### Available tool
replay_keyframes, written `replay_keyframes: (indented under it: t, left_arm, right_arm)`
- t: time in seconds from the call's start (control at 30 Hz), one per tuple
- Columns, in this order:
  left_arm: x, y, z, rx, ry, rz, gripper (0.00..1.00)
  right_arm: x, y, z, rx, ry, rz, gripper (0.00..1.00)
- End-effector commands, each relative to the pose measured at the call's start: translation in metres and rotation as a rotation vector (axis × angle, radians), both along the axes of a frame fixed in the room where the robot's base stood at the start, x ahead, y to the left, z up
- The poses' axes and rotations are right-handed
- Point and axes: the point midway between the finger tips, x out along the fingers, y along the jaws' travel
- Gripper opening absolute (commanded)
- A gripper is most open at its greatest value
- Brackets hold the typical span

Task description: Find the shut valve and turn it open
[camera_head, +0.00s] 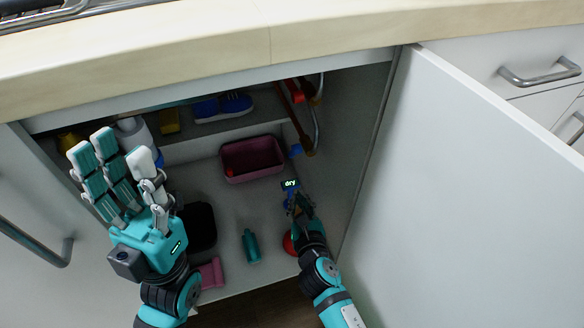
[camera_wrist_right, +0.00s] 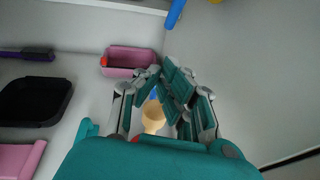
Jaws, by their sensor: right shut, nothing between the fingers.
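In the head view, pipes run down the back right of the open cabinet. A red valve handle (camera_head: 299,91) sits high by a brown pipe (camera_head: 310,135). A blue handle (camera_head: 295,151) sits lower, and a blue handle end also shows in the right wrist view (camera_wrist_right: 175,13). I cannot tell which valve is shut. My right gripper (camera_head: 301,205) is shut and empty, inside the cabinet below the blue handle and apart from it. Its folded fingers fill the middle of the right wrist view (camera_wrist_right: 165,90). My left gripper (camera_head: 112,158) is open and empty at the cabinet's left front.
A small "dry" display (camera_head: 290,184) shows just above my right gripper. A pink bin (camera_head: 252,160), black tray (camera_head: 199,228), teal bottle (camera_head: 251,246) and red round object (camera_head: 289,243) stand on the floor. The open door (camera_head: 460,190) bounds the right.

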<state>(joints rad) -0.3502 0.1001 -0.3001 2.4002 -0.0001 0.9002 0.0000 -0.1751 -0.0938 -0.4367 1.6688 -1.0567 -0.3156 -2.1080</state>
Motion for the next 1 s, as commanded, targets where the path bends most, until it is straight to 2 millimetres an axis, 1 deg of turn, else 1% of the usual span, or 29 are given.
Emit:
replay_keyframes:
  t: [0.03,0.2,0.3,0.37,0.43,0.63,1.0]
  left_arm:
    - [0.0,0.0,-0.007,0.0,0.0,0.0,0.4]
    - [0.0,0.0,-0.021,0.0,0.0,0.0,0.4]
    - [0.002,-0.001,-0.023,0.001,-0.016,0.001,0.4]
    - [0.002,-0.001,-0.019,0.003,-0.019,0.001,0.4]
    - [0.003,-0.001,-0.019,0.003,-0.019,0.0,0.4]
    - [0.004,-0.001,-0.017,0.006,-0.029,0.0,0.4]
    - [0.003,-0.001,-0.016,0.004,-0.033,0.0,0.4]
  right_arm:
    - [0.013,0.002,-0.004,0.001,-0.004,0.0,0.0]
    - [0.049,0.008,-0.013,0.003,-0.004,-0.001,0.0]
    - [0.068,0.012,-0.017,0.005,-0.002,0.001,0.0]
    - [0.076,0.013,-0.007,0.005,-0.006,0.0,0.0]
    - [0.084,0.013,-0.001,0.004,-0.005,0.001,0.0]
    - [0.097,0.014,0.006,0.004,0.0,0.0,0.0]
    - [0.098,0.014,0.008,0.004,0.0,0.001,0.0]
